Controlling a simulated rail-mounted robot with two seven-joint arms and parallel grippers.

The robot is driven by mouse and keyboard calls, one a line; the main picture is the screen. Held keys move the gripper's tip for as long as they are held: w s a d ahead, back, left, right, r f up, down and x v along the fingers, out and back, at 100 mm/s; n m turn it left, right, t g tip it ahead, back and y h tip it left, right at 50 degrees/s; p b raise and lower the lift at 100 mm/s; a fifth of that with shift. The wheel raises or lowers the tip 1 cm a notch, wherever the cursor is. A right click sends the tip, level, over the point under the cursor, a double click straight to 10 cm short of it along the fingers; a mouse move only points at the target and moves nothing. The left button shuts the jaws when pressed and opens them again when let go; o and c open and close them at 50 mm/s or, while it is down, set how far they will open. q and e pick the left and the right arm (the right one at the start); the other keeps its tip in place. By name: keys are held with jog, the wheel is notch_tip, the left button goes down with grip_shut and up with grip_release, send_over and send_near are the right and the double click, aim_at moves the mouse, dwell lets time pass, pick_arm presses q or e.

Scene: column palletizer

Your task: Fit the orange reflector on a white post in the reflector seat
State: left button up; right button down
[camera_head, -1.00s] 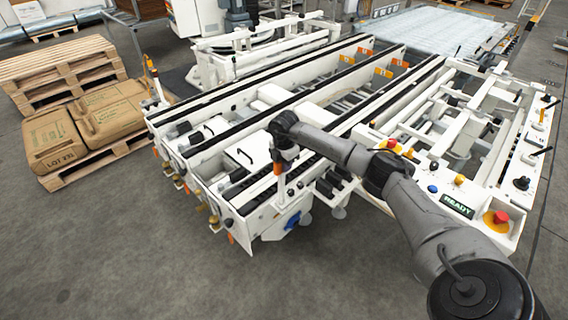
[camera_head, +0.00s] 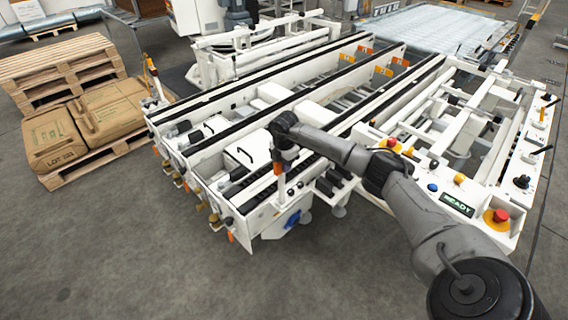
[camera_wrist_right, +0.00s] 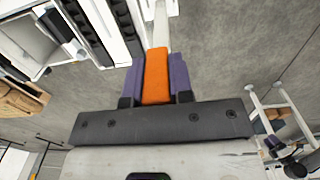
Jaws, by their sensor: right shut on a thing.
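My right gripper (camera_head: 279,166) points down over the front end of the white conveyor frame (camera_head: 262,213). In the right wrist view its two purple fingers (camera_wrist_right: 155,88) are shut on the orange reflector (camera_wrist_right: 155,76). The reflector (camera_head: 278,168) shows as a small orange patch below the wrist in the head view. A white post (camera_wrist_right: 160,22) extends from the reflector's far end in the wrist view. I cannot make out the reflector seat, or whether the post touches anything. My left gripper is not in view.
A control panel with a READY display (camera_head: 457,205) and a red button (camera_head: 496,217) lies to the right, beneath my right arm. Pallets with brown sacks (camera_head: 105,110) stand at left. The floor (camera_head: 130,255) in front is clear.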

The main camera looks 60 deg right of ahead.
jog(key=shift+f, duration=0.15)
jog(key=c, duration=1.1)
grip_release()
jog(key=shift+o, duration=0.9)
notch_tip(320, 180, up, 12)
jog(key=p, duration=0.3)
jog(key=shift+p, duration=0.4)
jog(key=shift+r, duration=0.9)
